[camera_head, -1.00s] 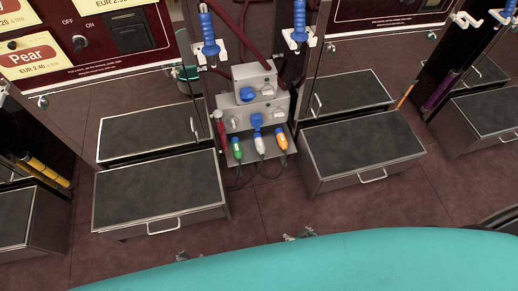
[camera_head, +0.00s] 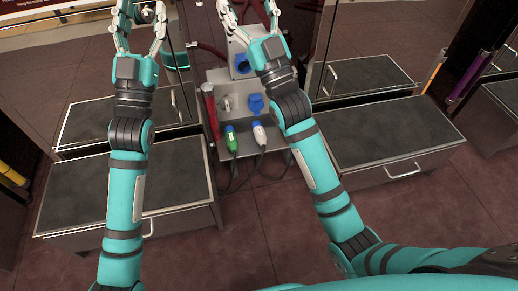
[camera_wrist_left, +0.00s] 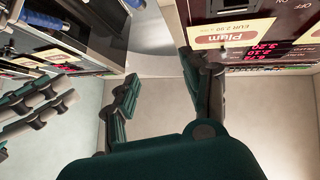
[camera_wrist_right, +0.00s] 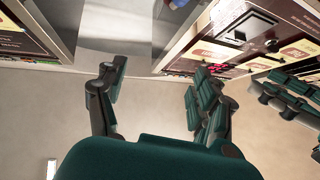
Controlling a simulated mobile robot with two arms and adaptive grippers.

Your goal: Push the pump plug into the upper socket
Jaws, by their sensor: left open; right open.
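A grey upper socket box with a blue cover (camera_head: 243,64) stands above a lower socket box (camera_head: 212,90) with its own blue cover (camera_head: 256,103). A green plug (camera_head: 231,141) and a white-and-blue plug (camera_head: 259,135) sit side by side below the boxes, with cables hanging down. The frames do not tell which is the pump plug. My right gripper (camera_head: 248,8) is open and empty; in the head view its arm covers part of the boxes. My left gripper (camera_head: 141,15) is open and empty, left of the boxes in that view.
A red cylindrical object (camera_head: 209,108) stands left of the lower box. Grey-topped drawer units (camera_head: 125,185) and (camera_head: 385,150) flank the boxes. A purple tube (camera_head: 470,75) is at the right. Tiled floor (camera_head: 250,220) lies clear between my arms.

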